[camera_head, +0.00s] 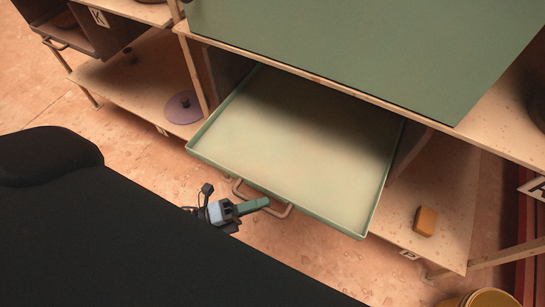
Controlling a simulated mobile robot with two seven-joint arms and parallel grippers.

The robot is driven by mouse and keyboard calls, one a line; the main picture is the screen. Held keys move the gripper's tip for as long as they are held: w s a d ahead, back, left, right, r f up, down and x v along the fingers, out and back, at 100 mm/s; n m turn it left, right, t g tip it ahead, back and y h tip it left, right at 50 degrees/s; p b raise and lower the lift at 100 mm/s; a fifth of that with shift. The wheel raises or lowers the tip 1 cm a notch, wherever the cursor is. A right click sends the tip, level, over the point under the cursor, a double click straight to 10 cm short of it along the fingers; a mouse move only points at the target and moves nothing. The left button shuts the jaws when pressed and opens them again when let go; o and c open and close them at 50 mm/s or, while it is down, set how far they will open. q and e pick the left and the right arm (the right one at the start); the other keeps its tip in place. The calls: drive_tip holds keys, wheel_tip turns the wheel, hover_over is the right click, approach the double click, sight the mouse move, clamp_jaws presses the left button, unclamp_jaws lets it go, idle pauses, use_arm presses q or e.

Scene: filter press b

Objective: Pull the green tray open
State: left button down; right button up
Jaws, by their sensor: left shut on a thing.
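The green tray (290,143) is pulled out from under the green-topped bench and stands well open. Its inside looks empty, and its back end lies in shadow under the bench top. A handle (281,211) is fixed to its front edge. My left gripper (262,203) is at the handle's front and is shut on it; the exact contact is partly hidden by the fingers. My right gripper does not show.
The green top (370,45) overhangs the tray. A lower wooden shelf at right holds an orange block (425,221). A purple disc (184,107) lies on the left shelf. A yellow bucket (490,298) stands at bottom right. Floor shows in front of the tray.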

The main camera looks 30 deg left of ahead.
use_arm(q)
drive_tip(key=s+p, duration=0.1)
drive_tip(key=s, duration=0.9)
drive_tip(key=shift+s+a, duration=0.2)
drive_tip(key=shift+s, duration=0.2)
drive_tip(key=c, duration=1.5)
unclamp_jaws()
drive_tip(key=shift+o, duration=0.2)
drive_tip(key=v, duration=0.7)
drive_tip(key=shift+s+a+b, duration=0.25)
drive_tip(key=shift+a+b, duration=0.05)
drive_tip(key=shift+b, duration=0.05)
